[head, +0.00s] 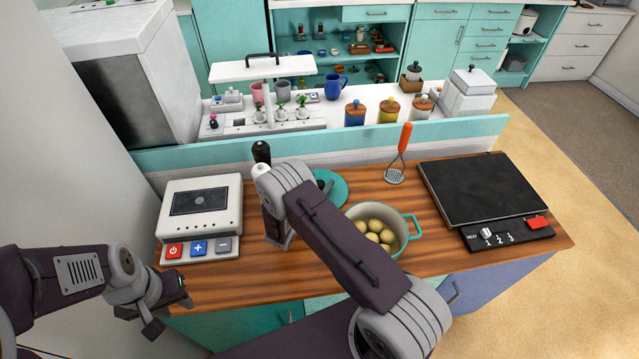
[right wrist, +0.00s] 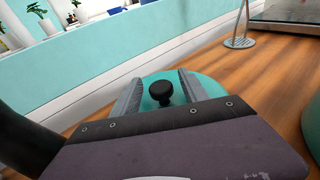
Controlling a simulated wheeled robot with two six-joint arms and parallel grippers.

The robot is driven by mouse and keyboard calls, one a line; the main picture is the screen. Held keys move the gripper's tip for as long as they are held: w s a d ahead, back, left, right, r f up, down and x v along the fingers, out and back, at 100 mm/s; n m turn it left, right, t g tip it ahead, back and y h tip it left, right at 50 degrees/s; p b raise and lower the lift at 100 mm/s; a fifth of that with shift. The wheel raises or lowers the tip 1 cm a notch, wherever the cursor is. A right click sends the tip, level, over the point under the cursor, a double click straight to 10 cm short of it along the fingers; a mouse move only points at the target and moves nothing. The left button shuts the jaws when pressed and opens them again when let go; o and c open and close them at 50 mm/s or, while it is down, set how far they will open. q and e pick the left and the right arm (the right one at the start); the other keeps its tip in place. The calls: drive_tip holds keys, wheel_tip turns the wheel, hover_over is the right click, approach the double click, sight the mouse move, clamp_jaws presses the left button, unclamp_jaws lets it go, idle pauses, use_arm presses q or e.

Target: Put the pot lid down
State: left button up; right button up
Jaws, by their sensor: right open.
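The teal pot lid (head: 335,187) lies on the wooden counter behind the pot, partly hidden by my right arm in the head view. In the right wrist view the lid (right wrist: 205,83) shows beyond my right gripper (right wrist: 160,90). Its black knob (right wrist: 160,90) stands between the two open fingers, with a gap on each side. The pale teal pot (head: 385,226) stands uncovered on the counter with several round yellowish potatoes (head: 374,226) in it. My left gripper (head: 168,305) is low at the counter's front left edge, apart from the lid; its jaw opening is unclear.
A white device with buttons (head: 200,208) stands at left and a dark-topped hob (head: 482,188) at right. An orange-handled masher (head: 400,155) is near the teal back ledge (head: 450,138). A black-topped bottle (head: 262,152) stands near my right wrist. Bare counter shows between pot and hob.

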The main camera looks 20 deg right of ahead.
drive_tip(key=v, duration=1.2)
drive_tip(key=shift+r+b, duration=0.2)
drive_tip(key=shift+b, duration=0.2)
